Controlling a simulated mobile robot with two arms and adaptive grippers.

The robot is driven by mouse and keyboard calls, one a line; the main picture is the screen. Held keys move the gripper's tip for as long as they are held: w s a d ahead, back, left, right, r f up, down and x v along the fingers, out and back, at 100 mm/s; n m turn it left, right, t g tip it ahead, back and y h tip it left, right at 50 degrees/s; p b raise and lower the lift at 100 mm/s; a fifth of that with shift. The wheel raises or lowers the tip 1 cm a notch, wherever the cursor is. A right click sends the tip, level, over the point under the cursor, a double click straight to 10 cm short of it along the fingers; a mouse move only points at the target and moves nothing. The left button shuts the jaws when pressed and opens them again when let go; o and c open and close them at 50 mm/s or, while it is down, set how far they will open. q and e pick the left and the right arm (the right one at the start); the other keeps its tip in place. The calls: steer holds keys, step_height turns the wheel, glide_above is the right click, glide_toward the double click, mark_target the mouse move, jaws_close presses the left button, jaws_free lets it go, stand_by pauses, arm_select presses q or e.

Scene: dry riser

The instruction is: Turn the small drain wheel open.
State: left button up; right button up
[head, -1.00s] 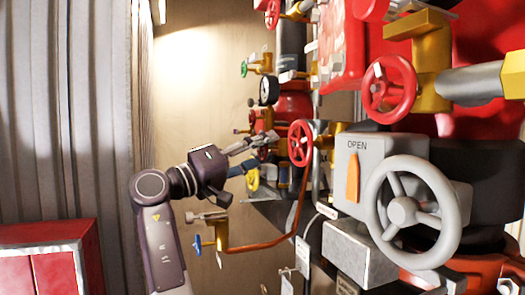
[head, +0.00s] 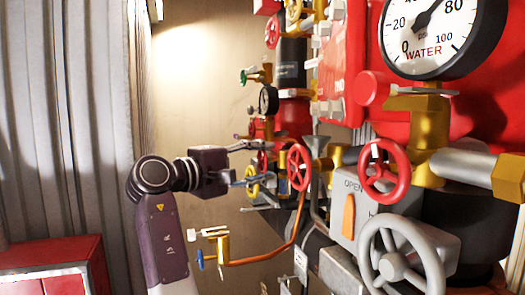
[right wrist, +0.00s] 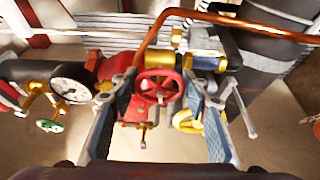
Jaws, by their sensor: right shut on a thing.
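A small red wheel (right wrist: 158,75) with a spoked hub shows in the middle of the right wrist view. My right gripper (right wrist: 160,80) has one finger on each side of it, and it is shut on the wheel's rim. I cannot read any label on this wheel. My left gripper is not in view.
A yellow wheel (right wrist: 186,124) lies close beside one finger. A copper pipe (head: 270,257) runs below. A large grey wheel (head: 378,228) and a water gauge (head: 428,30) are nearer, at right.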

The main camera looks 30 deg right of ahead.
steer(key=shift+n+y+p, duration=0.5)
steer(key=shift+n+p, duration=0.5)
steer(key=shift+p, duration=0.05)
steer(key=o, duration=1.2)
steer(key=shift+c, duration=0.2)
